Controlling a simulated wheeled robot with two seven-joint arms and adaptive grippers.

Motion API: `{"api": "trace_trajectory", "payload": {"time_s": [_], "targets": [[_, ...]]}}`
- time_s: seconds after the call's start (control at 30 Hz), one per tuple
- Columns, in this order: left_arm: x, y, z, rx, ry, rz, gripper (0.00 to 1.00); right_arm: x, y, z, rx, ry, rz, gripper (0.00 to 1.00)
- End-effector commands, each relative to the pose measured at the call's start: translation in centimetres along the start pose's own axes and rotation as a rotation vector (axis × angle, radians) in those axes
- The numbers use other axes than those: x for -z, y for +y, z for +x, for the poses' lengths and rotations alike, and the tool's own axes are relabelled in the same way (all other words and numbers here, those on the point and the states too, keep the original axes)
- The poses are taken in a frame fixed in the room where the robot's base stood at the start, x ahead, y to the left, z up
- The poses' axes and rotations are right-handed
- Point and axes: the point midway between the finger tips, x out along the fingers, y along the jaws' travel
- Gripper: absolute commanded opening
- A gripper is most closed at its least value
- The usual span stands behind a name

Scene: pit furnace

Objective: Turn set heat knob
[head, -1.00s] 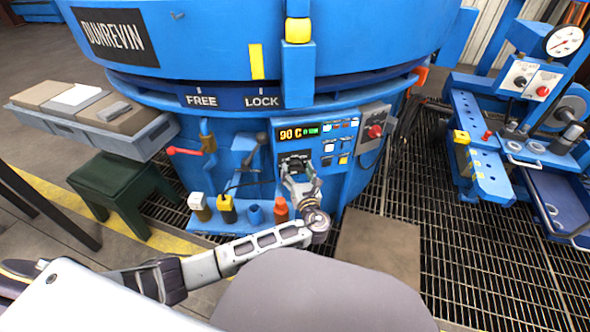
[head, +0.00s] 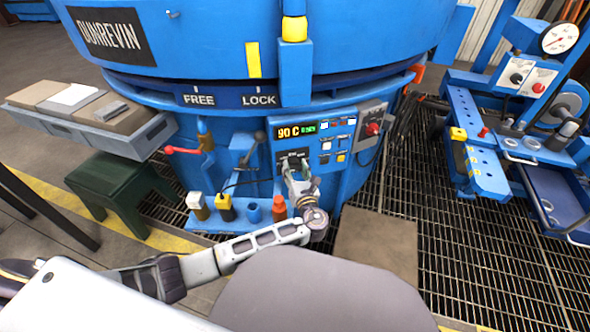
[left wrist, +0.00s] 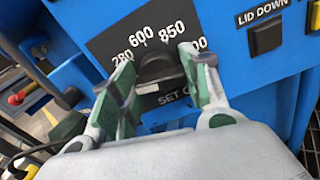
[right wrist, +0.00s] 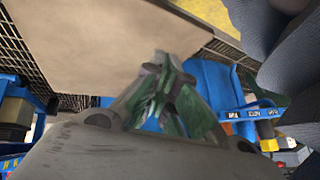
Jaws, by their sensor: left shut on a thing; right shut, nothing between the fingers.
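The set heat knob (left wrist: 155,69) is dark and round, on a black dial plate (left wrist: 112,45) printed 280, 600, 850 and a partly covered number. My left gripper (left wrist: 160,66) is shut on the knob, one finger on each side of it. In the head view the left gripper (head: 295,172) reaches the control panel (head: 338,147) and hides most of the knob. The display (head: 297,131) above it reads 90 C. My right gripper (right wrist: 165,78) is shut and empty in the right wrist view, away from the panel.
A LID DOWN button (left wrist: 264,38) sits right of the dial. A red knob (head: 373,129) is on a grey box beside the panel. Several small containers (head: 226,210) stand on a blue shelf below left. A red-handled lever (head: 183,150) sticks out further left.

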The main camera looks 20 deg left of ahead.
Motion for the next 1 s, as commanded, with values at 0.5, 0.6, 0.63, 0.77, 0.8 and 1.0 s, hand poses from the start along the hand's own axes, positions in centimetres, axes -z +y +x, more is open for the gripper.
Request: {"api": "trace_trajectory", "payload": {"time_s": [0.5,0.6,0.63,0.77,0.8,1.0], "targets": [[-0.3,0.0,0.0,0.001,0.0,0.107,0.22,3.4,-0.5,-5.9,-0.05,-0.105,-0.056,0.0],[-0.3,0.0,0.0,0.001,0.001,0.135,0.22,4.0,-0.4,-7.5,-0.067,-0.135,-0.067,0.0],[-0.3,0.0,0.0,0.001,0.001,0.143,0.22,4.3,-0.4,-7.9,-0.072,-0.142,-0.07,0.0],[-0.3,0.0,0.0,0.0,0.0,0.177,0.22,4.8,-0.3,-9.6,-0.091,-0.176,-0.078,0.0],[-0.3,0.0,0.0,0.0,0.0,0.186,0.22,5.0,-0.3,-10.1,-0.097,-0.184,-0.08,0.0],[-0.2,0.0,0.0,-0.001,0.0,0.22,0.22,5.5,-0.2,-11.9,-0.119,-0.218,-0.087,0.0]]}}
